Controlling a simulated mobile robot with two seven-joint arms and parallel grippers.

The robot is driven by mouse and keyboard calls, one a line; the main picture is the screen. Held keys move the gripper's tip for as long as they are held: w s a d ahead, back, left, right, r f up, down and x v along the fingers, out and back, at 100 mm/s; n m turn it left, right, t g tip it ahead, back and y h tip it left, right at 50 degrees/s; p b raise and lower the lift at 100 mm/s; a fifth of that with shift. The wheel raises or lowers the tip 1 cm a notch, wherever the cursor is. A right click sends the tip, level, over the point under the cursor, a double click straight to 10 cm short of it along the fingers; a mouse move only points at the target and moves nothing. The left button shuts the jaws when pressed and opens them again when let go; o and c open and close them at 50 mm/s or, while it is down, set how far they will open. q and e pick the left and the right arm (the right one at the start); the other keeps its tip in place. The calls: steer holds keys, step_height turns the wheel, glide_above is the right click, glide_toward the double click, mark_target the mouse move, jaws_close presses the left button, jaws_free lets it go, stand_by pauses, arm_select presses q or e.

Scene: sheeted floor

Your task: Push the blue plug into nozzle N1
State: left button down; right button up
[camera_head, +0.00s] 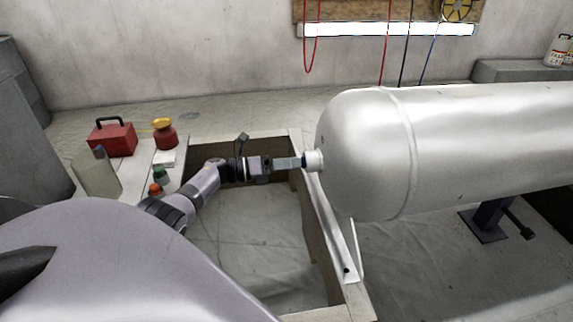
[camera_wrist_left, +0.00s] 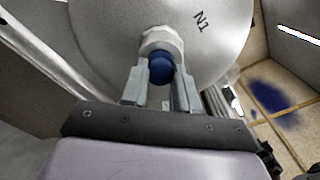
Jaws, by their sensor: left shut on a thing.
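The blue plug (camera_wrist_left: 161,69) is between the two fingers of my left gripper (camera_wrist_left: 160,82), seen in the left wrist view. The plug lies right at the pale hex collar of nozzle N1 (camera_wrist_left: 160,40); how deep it sits is hidden. The mark "N1" is on the tank end beside the nozzle. In the head view my left gripper (camera_head: 302,161) reaches right to nozzle N1 (camera_head: 314,160) on the rounded end of the silver tank (camera_head: 365,150). The plug itself is hidden there. My right gripper is not in view.
A frame (camera_head: 322,235) with an open middle lies below my left arm. A red toolbox (camera_head: 112,139), a red and yellow container (camera_head: 164,133) and small green and orange items stand at left. A tank support (camera_head: 487,218) stands on the sheeted floor.

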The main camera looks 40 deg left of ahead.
arm_select(q)
steer(key=c, duration=0.8)
jaws_free()
steer(key=p+v, duration=0.1)
steer(key=v, duration=0.6)
steer(key=shift+s, duration=0.1)
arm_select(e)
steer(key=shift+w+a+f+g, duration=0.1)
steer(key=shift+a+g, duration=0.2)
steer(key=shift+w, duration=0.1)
